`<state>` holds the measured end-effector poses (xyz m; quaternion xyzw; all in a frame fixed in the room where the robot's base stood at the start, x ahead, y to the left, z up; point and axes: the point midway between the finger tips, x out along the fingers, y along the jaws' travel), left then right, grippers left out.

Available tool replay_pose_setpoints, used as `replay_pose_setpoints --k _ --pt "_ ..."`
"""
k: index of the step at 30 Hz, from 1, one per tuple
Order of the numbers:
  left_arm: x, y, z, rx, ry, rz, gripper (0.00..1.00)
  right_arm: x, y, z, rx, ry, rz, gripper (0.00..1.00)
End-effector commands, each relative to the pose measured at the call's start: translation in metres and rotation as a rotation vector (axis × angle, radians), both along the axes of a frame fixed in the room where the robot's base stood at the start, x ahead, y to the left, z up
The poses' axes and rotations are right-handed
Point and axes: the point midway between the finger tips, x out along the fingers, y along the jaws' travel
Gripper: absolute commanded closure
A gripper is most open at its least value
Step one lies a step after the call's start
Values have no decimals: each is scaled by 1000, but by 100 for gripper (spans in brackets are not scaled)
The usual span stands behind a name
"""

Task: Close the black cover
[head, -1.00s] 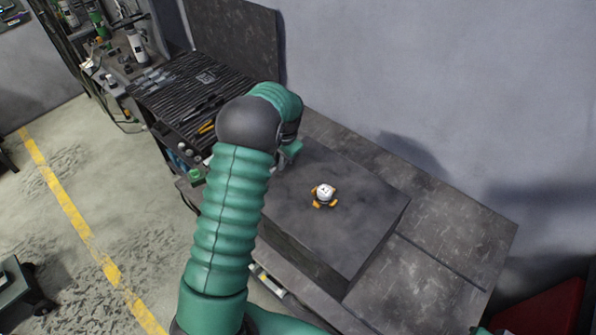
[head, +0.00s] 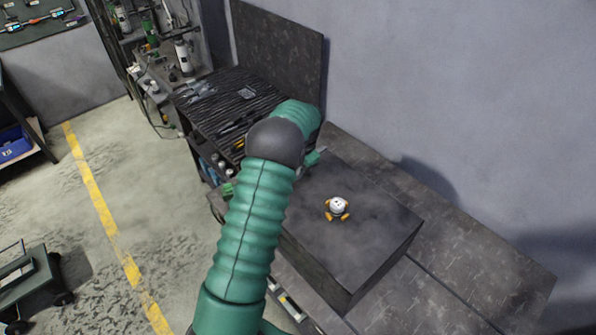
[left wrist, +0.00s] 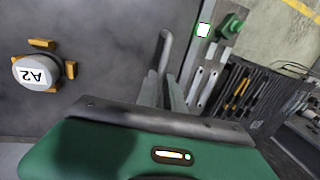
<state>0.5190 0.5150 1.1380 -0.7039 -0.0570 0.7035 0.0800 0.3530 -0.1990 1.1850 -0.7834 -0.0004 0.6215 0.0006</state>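A dark upright panel (head: 280,52), which looks like the black cover standing open, rises at the back of a tray of tools (head: 225,104) in the head view. My left arm reaches up from the bottom of the head view, and its wrist end is just right of the tray, beside a dark box. Its gripper is mostly hidden there behind the arm. In the left wrist view, grey finger parts (left wrist: 172,88) show beyond the green gripper body, and I cannot tell how far apart they are. No contact with the panel shows. My right gripper is out of view.
The dark box (head: 350,240) bears a white round piece with orange feet (head: 337,206), marked A2 in the left wrist view (left wrist: 38,72). A dark bench top (head: 480,275) extends right along the grey wall. Bottles and clutter (head: 165,65) stand beyond the tray.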

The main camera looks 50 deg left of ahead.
Motion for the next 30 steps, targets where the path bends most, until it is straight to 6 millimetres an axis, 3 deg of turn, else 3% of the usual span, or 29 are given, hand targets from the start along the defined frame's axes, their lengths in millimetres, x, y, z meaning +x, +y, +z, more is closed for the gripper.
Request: replay_pose_setpoints --k 1,5,14,17,20,30 --pt "0 4 3 9 -5 2 83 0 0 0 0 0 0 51" --pt "1 3 2 7 -4 1 68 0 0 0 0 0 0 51" --pt "1 1 2 6 -3 2 68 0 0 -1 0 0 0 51" --pt "1 0 11 7 -5 1 68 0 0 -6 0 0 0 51" --pt "2 -4 30 8 -8 1 68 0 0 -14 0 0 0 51" --pt "2 -20 127 5 -7 2 68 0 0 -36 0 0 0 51"
